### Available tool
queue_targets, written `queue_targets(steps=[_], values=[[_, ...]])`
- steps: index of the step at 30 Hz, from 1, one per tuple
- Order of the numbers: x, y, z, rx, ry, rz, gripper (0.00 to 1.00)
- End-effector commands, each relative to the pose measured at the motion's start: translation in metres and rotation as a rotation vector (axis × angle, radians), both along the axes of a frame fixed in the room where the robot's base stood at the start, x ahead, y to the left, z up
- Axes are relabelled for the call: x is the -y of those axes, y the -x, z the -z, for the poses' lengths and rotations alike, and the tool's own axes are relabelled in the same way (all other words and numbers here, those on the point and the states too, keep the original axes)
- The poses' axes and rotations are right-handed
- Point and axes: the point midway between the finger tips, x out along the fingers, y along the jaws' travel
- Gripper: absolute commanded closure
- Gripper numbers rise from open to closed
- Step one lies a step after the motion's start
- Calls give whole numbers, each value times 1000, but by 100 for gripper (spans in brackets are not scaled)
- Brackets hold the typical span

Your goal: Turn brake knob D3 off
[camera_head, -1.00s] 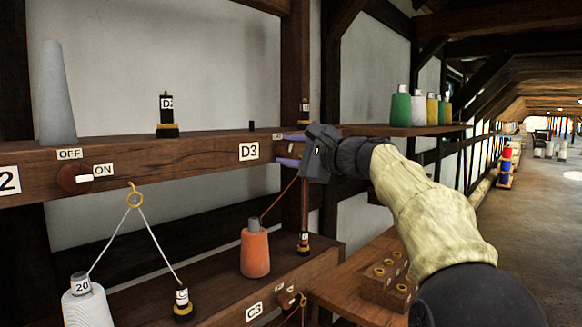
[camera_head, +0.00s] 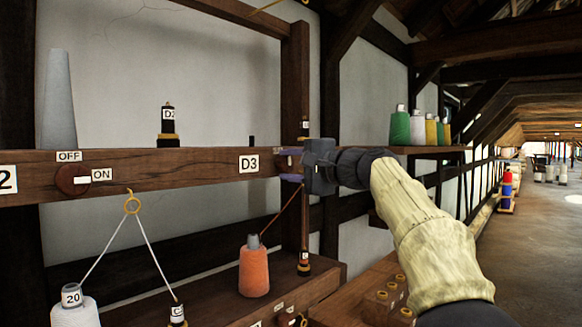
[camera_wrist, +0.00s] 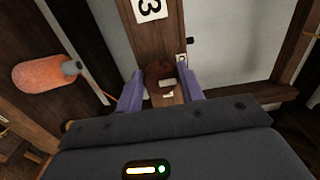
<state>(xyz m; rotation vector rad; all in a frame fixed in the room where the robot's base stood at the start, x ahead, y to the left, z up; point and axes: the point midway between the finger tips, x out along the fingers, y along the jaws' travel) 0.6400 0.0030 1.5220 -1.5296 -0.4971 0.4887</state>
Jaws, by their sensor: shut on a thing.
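The D3 label (camera_head: 249,163) is on the upper wooden beam, left of my gripper (camera_head: 287,164). In the wrist view, the round brown D3 brake knob (camera_wrist: 158,77) sits between the two purple fingers of my gripper (camera_wrist: 160,84), which are shut on it. A pale mark shows on the knob, and small white labels are beside and below it, too small to read. In the head view, the fingers and gripper body mostly hide the knob.
The D2 knob (camera_head: 72,180) is at left, between its OFF and ON labels. An orange spool (camera_head: 254,268) stands on the lower beam, with a thread running up towards my gripper. Green, white and yellow spools (camera_head: 400,126) stand on the shelf at right. The aisle floor (camera_head: 540,230) is clear.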

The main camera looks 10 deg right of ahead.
Motion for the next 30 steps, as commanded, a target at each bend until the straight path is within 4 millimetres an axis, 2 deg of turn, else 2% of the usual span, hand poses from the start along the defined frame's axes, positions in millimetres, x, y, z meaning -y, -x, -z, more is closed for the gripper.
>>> queue_targets(steps=[3,4,6,16,20,30], values=[[0,0,2,-3,2,-1,85],[0,0,2,-3,2,-1,56],[0,0,1,-2,2,-1,43],[1,1,1,-1,0,0,43],[7,8,2,-1,1,2,43],[43,57,3,0,1,5,43]])
